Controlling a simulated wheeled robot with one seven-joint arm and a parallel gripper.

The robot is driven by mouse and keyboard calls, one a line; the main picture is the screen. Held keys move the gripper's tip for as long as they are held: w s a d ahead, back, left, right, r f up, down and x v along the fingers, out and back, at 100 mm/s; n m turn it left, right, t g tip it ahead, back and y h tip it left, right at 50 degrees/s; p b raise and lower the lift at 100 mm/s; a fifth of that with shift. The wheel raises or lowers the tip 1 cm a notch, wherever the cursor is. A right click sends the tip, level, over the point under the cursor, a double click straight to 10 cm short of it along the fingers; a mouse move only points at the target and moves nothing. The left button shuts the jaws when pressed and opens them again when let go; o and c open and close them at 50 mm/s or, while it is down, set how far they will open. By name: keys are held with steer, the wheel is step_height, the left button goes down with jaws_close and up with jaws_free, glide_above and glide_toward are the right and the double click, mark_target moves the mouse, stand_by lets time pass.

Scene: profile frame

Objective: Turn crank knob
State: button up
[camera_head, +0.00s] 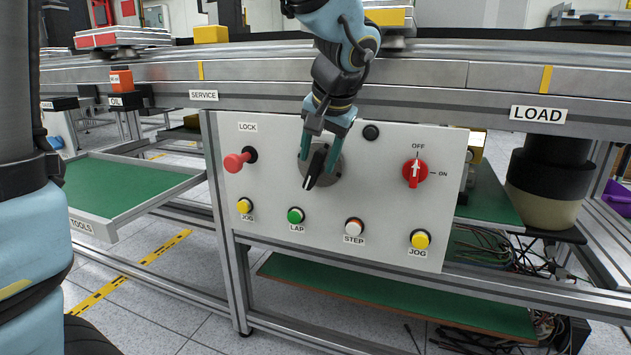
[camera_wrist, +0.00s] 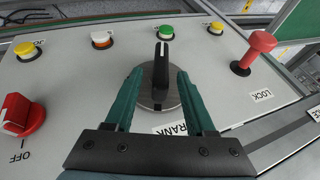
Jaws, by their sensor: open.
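The crank knob (camera_head: 313,168) is a black bar handle with a white pointer line on a round grey disc, in the middle of the light grey panel. In the wrist view the knob (camera_wrist: 161,66) stands between the fingers, above a label partly reading "RANK". My gripper (camera_head: 326,143) reaches the knob from above in the head view. Its two green fingers, also clear in the wrist view (camera_wrist: 160,85), are open on either side of the black handle, with gaps showing.
The panel (camera_head: 375,205) also carries a red LOCK plunger (camera_head: 237,161), a red OFF/ON switch (camera_head: 415,172) and several push buttons, including a green LAP button (camera_head: 295,215). A rail (camera_head: 400,75) runs above it. A green tray (camera_head: 125,185) is at left.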

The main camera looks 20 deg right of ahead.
mark_target(314, 185)
steer(key=b+x, duration=0.1)
steer(key=x, duration=0.4)
steer(key=shift+f, duration=0.15)
steer(key=shift+w, duration=0.1)
steer(key=shift+a, duration=0.1)
jaws_close()
